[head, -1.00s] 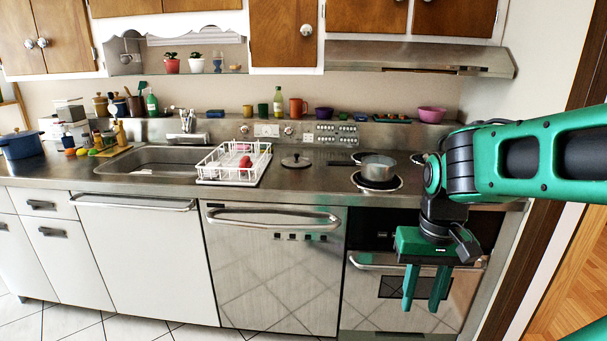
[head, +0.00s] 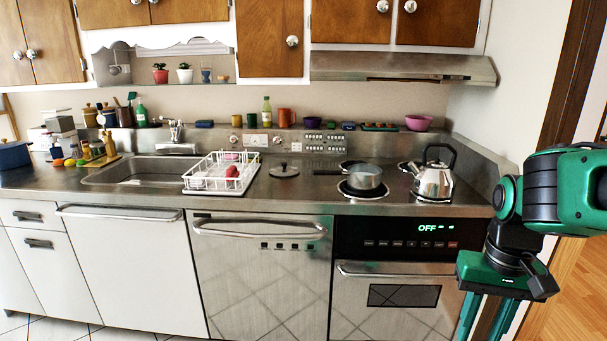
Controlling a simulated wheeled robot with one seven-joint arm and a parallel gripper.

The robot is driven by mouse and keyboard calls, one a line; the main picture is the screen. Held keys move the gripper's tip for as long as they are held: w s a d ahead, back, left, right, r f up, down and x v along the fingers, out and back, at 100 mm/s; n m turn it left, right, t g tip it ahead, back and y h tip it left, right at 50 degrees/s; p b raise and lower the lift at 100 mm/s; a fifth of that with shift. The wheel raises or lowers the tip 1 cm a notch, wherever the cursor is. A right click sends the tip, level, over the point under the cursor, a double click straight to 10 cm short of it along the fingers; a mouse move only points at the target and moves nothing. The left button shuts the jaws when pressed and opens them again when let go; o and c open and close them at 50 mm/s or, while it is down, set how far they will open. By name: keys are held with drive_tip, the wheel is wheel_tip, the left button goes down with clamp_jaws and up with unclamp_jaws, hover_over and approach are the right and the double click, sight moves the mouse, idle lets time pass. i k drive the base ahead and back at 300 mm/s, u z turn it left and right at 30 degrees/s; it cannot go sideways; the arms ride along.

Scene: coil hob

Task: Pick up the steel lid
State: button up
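The steel lid (head: 284,170) is a low round lid with a dark knob. It lies flat on the counter between the dish rack and the hob. My gripper (head: 484,318) hangs at the lower right, in front of the oven's right edge and below counter height. It points down, well to the right of the lid and apart from it. Its two green fingers are spread with a gap between them and nothing in it. The fingertips reach the bottom edge of the picture.
Several cups and bottles line the back ledge. The counter in front of the lid is clear.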

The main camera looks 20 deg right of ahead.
sight(283, 169)
drive_tip(key=z, duration=0.05)
drive_tip(key=i, duration=1)
drive_tip(key=u, duration=0.05)
